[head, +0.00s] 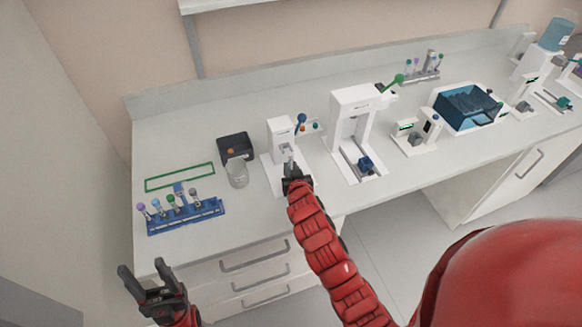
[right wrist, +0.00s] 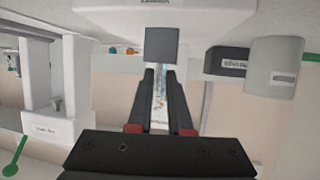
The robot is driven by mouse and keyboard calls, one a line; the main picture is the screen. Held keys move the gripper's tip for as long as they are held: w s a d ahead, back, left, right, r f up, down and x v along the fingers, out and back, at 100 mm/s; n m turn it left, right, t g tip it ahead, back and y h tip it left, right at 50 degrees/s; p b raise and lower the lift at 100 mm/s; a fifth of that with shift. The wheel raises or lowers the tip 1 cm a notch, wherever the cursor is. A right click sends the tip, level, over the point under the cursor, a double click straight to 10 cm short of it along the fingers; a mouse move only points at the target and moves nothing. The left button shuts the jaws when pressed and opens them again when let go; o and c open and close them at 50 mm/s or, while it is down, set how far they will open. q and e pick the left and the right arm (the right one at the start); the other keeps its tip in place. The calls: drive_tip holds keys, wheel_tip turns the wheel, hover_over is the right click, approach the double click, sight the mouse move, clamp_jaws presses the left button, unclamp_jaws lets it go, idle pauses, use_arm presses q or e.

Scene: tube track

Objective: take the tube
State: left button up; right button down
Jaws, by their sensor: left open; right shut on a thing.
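My right gripper (head: 291,176) is at the front of a small white device (head: 281,135) and is shut on a narrow pale tube (right wrist: 160,90). In the right wrist view the tube shows between the two dark fingers (right wrist: 160,76); its ends are hard to make out, and I cannot tell whether it still touches the device. My left gripper (head: 150,288) is open and empty, in front of the counter at the lower left. A blue rack (head: 187,217) holds several upright tubes with coloured caps on the counter's left part.
A black box (head: 235,146) and a clear beaker (head: 237,174) stand left of the small device. A taller white device (head: 352,115) stands to its right. Farther right are a blue bin (head: 466,105) and another tube rack (head: 424,75). A green outline (head: 180,177) marks bare counter.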

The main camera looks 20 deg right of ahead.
wheel_tip(320, 180, up, 18)
drive_tip(key=b, duration=0.5)
